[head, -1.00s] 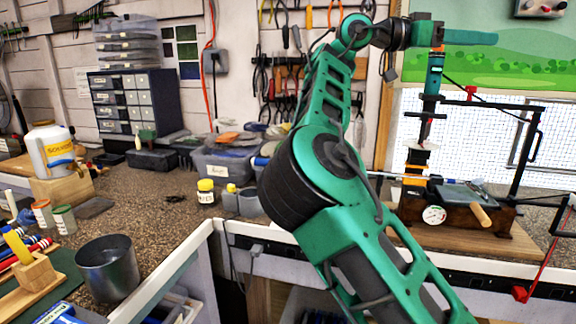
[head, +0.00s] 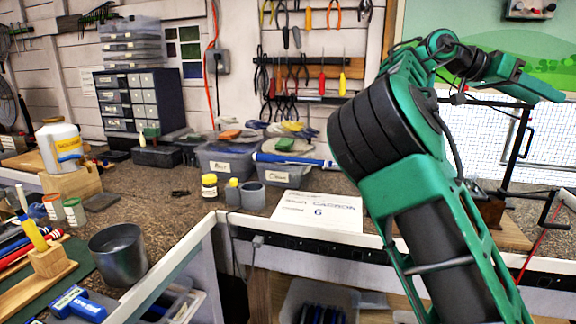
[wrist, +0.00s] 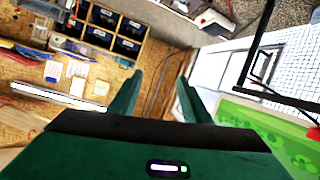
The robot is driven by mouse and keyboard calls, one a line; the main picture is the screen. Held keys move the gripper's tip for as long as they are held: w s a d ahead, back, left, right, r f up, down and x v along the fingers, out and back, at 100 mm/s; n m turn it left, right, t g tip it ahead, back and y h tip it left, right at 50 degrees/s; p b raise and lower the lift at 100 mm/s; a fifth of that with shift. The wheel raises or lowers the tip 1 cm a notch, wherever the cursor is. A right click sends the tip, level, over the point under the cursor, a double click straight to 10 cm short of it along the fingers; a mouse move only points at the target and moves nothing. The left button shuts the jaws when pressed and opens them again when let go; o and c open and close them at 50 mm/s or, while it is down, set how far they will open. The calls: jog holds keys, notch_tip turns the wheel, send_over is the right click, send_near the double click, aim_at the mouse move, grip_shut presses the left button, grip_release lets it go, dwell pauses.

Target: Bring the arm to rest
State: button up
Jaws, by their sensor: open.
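My gripper (wrist: 160,80) shows in the wrist view with its two green fingers apart and nothing between them. In the head view my green arm is folded at the right, and its end (head: 530,84) hangs in the air in front of the green picture and the mesh window. The fingertips are hard to make out there. The arm hides most of the clamp stand on the right side of the bench.
The speckled bench (head: 150,205) runs along the wall. On it are a white solvent jug (head: 60,148), a grey metal cup (head: 118,254), a yellow-lidded jar (head: 209,186), grey bins (head: 226,160) and a printed sheet (head: 318,211). A thin black frame (head: 522,140) stands close below the gripper.

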jog(key=s+d+f+n+y, duration=0.1)
jog(key=s+d+f+y, duration=0.15)
jog(key=d+f, duration=0.35)
jog(key=s+d+f+n+y, duration=0.1)
jog(key=s+d+f+y, duration=0.1)
jog(key=s+d+f, duration=0.35)
jog(key=s+a+f+n+y, duration=0.15)
jog(key=s+f+y, duration=0.3)
jog(key=f, duration=0.85)
jog(key=s+a+f+n+t+y, duration=0.1)
jog(key=s+a+f+n+y, duration=0.1)
jog(key=s+a+f, duration=0.4)
jog(key=s+a+f+n+t+y, duration=0.1)
jog(key=s+a+f+n+y, duration=0.2)
jog(key=s+a, duration=1.1)
jog(key=a+f+n, duration=0.2)
jog(key=a+f, duration=0.1)
jog(key=a, duration=0.1)
jog(key=shift+s+a, duration=0.2)
jog(key=shift+a, duration=0.05)
jog(key=shift+f+n, duration=0.1)
jog(key=shift+n, duration=0.15)
jog(key=shift+w+f, duration=0.25)
jog(key=shift+w, duration=0.4)
